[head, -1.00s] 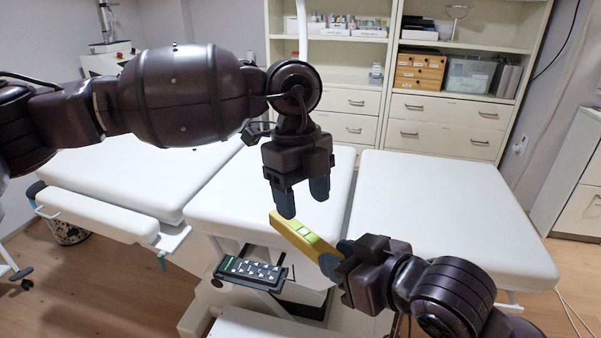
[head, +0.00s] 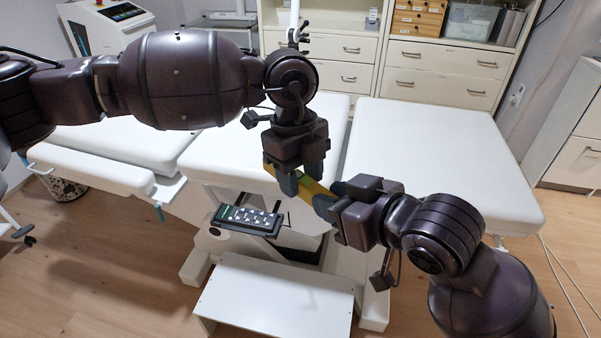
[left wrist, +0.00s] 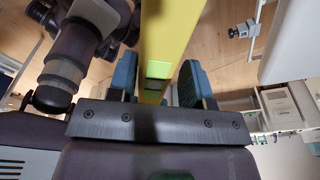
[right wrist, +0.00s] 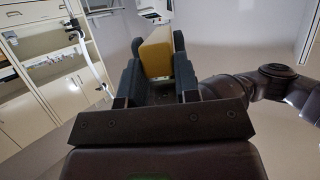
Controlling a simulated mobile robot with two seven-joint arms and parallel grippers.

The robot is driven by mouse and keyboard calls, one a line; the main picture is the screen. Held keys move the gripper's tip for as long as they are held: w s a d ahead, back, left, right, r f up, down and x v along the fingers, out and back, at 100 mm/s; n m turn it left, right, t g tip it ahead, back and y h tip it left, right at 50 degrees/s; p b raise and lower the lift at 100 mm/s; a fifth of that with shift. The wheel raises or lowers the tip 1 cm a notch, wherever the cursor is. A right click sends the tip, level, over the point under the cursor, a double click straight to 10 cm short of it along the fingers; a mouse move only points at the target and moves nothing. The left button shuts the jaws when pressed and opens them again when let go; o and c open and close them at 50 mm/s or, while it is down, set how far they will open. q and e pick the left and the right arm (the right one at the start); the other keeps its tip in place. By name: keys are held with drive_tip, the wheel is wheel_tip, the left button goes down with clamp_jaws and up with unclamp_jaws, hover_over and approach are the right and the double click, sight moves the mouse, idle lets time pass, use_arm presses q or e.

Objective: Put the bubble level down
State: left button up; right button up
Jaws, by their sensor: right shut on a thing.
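The yellow bubble level (head: 316,188) is held in the air in front of the white couch (head: 430,150). My right gripper (head: 331,197) is shut on its near right end. The level stands between the blue fingers in the right wrist view (right wrist: 157,55). My left gripper (head: 302,177) is open around the level further along, and its fingers hide part of it. In the left wrist view the level (left wrist: 167,35) runs between the left fingers, with a gap on the right side; a green vial shows on it.
A black hand control (head: 246,219) with several buttons lies on a small holder below the couch edge. A white step (head: 275,295) stands on the floor in front. Drawer cabinets (head: 440,70) stand behind. The couch top at right is clear.

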use_arm(q)
drive_tip(key=c, duration=0.7)
use_arm(e)
drive_tip(key=o, duration=1)
